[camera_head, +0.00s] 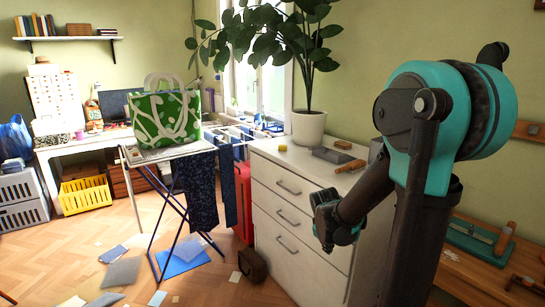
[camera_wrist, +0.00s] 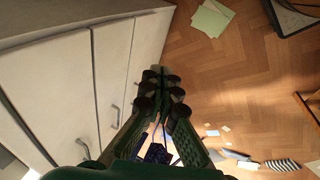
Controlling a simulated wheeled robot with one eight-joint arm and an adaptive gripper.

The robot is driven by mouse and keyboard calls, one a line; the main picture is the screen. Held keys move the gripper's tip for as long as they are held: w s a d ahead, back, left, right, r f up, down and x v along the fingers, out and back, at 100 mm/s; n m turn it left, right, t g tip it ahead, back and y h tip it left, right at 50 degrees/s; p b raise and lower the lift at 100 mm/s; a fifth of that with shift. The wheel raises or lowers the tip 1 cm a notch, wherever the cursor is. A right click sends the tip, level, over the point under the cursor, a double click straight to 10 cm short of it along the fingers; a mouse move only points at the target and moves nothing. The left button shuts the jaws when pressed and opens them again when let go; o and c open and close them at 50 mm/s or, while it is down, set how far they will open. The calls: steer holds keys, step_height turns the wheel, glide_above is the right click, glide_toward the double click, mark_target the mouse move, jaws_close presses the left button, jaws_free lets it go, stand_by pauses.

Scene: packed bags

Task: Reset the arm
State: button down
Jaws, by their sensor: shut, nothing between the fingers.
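My arm stands at the right of the head view, teal and dark grey, with its forearm reaching down to the left. My gripper (camera_head: 326,222) hangs in front of the white chest of drawers (camera_head: 292,213), below its top edge. In the wrist view my gripper (camera_wrist: 162,92) shows dark finger pads close together, shut with nothing held. The drawer fronts run along the left of the wrist view, apart from the fingers. Open floor lies behind the fingers there.
A potted plant (camera_head: 308,128) and small tools stand on the chest. A drying rack (camera_head: 165,153) with a green patterned bag (camera_head: 166,117) stands left. Papers and a blue sheet (camera_head: 182,258) lie on the floor. A wooden bench (camera_head: 465,262) is at the right.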

steer(key=s+f+m+y, duration=0.1)
steer(key=s+m, duration=0.7)
steer(key=s, duration=0.8)
steer(key=shift+y, duration=0.6)
steer(key=shift+s+f, duration=0.1)
